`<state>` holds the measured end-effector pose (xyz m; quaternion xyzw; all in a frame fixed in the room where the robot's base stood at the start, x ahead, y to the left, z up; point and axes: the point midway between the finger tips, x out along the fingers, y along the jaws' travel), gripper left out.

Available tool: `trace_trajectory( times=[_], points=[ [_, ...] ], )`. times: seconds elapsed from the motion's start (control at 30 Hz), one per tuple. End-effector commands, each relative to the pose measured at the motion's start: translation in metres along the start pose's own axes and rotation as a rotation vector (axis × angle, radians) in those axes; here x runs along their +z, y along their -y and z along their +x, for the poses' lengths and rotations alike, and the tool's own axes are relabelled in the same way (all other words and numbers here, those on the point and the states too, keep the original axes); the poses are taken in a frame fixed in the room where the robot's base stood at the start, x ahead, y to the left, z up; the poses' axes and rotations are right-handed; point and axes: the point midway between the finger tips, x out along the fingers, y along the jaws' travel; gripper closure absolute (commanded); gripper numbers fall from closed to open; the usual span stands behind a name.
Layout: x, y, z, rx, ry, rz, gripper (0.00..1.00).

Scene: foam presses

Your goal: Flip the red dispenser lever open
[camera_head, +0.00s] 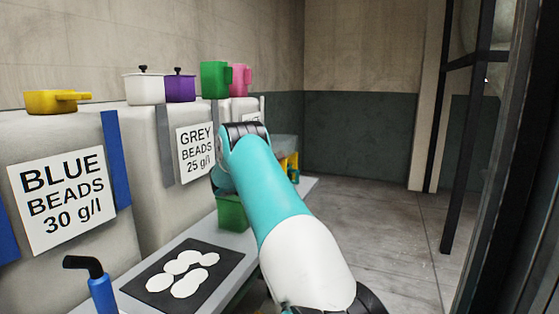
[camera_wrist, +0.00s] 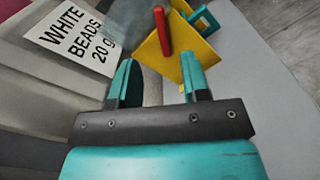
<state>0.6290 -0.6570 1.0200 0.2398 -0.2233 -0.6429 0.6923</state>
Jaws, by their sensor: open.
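The red lever (camera_wrist: 162,32) shows in the wrist view as a narrow upright bar in front of a yellow panel (camera_wrist: 203,56). My gripper (camera_wrist: 157,60) is open, with its two teal fingers apart and nothing between them. The lever is just beyond the fingertips, roughly between them in the picture; I cannot tell the exact gap. In the head view my arm hides the gripper and the lever. Only part of a yellow piece (camera_head: 290,162) shows past the arm there.
A "WHITE BEADS" label (camera_wrist: 75,38) is left of my gripper. In the head view, bins labelled "BLUE BEADS" (camera_head: 62,200) and "GREY BEADS" (camera_head: 196,150) line the left. A black mat (camera_head: 222,257) with white discs lies on the counter, near a green container (camera_head: 232,212). Floor (camera_head: 385,215) at right is clear.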

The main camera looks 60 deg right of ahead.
Motion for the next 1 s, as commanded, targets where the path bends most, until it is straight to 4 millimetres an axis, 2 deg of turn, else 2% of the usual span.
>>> trace_trajectory(
  times=[0.23,0.5,0.7,1.0],
  points=[
    [0.003,0.001,0.048,-0.003,0.004,0.003,0.57],
    [0.001,0.001,0.088,-0.003,0.001,0.003,0.57],
    [0.000,0.001,0.103,-0.001,0.000,0.002,0.57],
    [0.001,0.001,0.108,-0.001,-0.001,0.000,0.57]
  ],
)
